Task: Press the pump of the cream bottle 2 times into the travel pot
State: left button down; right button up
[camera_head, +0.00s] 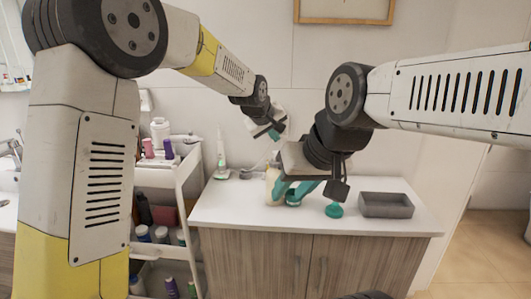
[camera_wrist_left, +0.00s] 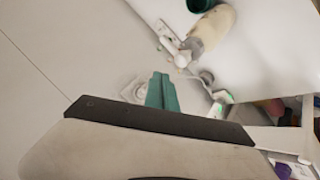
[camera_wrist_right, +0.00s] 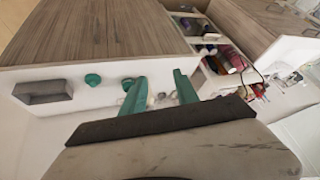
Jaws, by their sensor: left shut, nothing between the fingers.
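The cream bottle (camera_head: 271,176) stands on the white counter, largely hidden behind my right gripper in the head view. The left wrist view shows its beige body (camera_wrist_left: 214,28) and white pump head (camera_wrist_left: 182,57). A teal cup-like piece, probably the travel pot (camera_wrist_left: 200,5), shows beside the bottle, cut by the frame. My left gripper (camera_head: 274,133) is shut and empty, above and behind the bottle, apart from it. My right gripper (camera_head: 297,194) is low over the counter in front of the bottle. Its teal fingers (camera_wrist_right: 160,90) are spread, with nothing clearly held between them.
A teal knobbed piece (camera_head: 335,210) lies on the counter beside a grey tray (camera_head: 387,205). An electric toothbrush (camera_head: 221,155) stands at the counter's back left. A white cart (camera_head: 165,178) with several bottles stands left. The counter's front strip is clear.

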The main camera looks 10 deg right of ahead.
aim_at(274, 153)
pick_arm(q)
jog(key=shift+r, duration=1.6)
pick_arm(e)
grip_shut()
dwell(0.8)
